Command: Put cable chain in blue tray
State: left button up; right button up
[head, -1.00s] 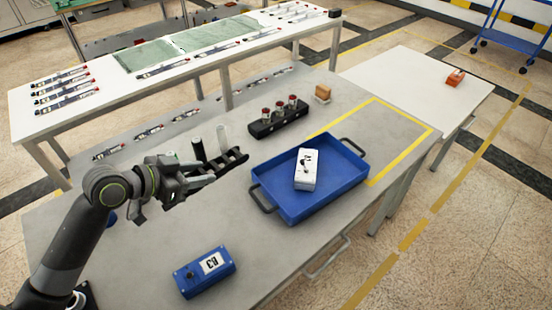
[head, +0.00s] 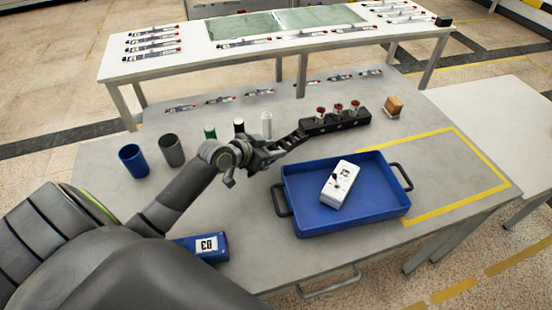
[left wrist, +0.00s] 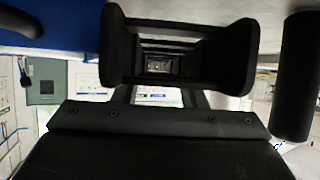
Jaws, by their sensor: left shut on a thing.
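My left gripper (head: 250,157) is shut on the black cable chain (head: 287,144) behind the left rear corner of the blue tray (head: 302,220). The chain extends to the right from the gripper, and its far end overlaps the left end of the black block in the picture. In the left wrist view the chain (left wrist: 115,50) shows end-on, with its hollow links running away, and part of the blue tray (left wrist: 60,25) fills the upper left. The tray holds a white box-shaped device (head: 341,184) and has free floor around it. My right gripper is not in view.
Several cups and cylinders, including a blue cup (head: 133,160), stand left. A blue box marked 03 (head: 206,246) lies in front.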

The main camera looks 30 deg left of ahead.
aim_at(273, 166)
pick_arm(q)
jog(key=shift+f, duration=2)
jog(key=shift+f, duration=0.15)
jog(key=o, duration=0.8)
